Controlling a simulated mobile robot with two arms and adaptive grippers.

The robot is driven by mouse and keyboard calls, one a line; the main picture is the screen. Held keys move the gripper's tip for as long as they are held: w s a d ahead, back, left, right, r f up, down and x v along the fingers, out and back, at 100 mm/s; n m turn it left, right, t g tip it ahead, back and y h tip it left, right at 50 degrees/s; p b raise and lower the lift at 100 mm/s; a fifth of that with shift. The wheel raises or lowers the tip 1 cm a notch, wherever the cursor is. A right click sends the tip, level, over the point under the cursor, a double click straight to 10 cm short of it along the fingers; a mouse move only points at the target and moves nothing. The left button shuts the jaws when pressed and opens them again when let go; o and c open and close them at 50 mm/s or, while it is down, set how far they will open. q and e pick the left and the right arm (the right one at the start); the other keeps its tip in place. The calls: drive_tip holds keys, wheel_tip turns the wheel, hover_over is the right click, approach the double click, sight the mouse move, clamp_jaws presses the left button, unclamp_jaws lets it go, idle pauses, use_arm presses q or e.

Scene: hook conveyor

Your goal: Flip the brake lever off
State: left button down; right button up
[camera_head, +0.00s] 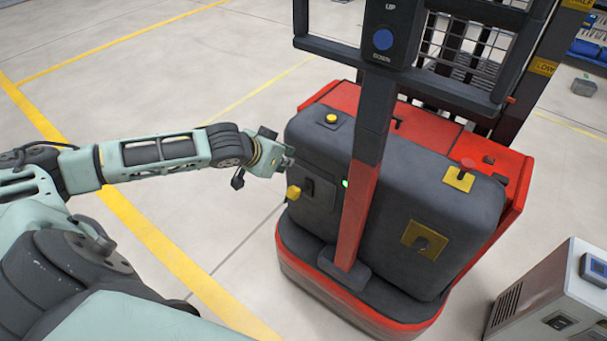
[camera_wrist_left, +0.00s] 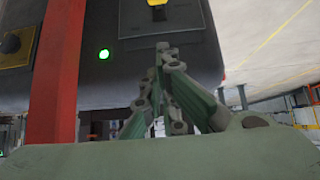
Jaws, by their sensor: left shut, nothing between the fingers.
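A lever with a yellow knob (camera_head: 293,192) sticks out from a black plate (camera_head: 318,188) on the left front of the red and dark grey stacker (camera_head: 400,185). The yellow knob (camera_wrist_left: 157,3) also shows at the top edge of the left wrist view, with its plate (camera_wrist_left: 150,22) around it. No label shows which lever is the brake. My left gripper (camera_head: 287,162) is just above the yellow knob in the head view, apart from it. Its fingers (camera_wrist_left: 166,52) are shut and empty, pointing toward the plate. My right gripper is out of view.
A red post (camera_head: 361,205) with an up/down button box (camera_head: 386,30) stands in front of the stacker. A green light (camera_head: 345,183) glows beside it. A yellow button (camera_head: 331,118), red knob (camera_head: 467,163) and key switch (camera_head: 424,241) are also there. A grey cabinet (camera_head: 545,300) stands at right.

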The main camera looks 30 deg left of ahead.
use_arm(q)
drive_tip(key=p, duration=0.1)
hover_over(298, 189)
drive_tip(key=f, duration=0.9)
drive_tip(key=shift+w+a+f, duration=0.1)
drive_tip(key=shift+w+f, duration=0.25)
drive_tip(key=shift+s+f, duration=0.35)
drive_tip(key=shift+f, duration=0.1)
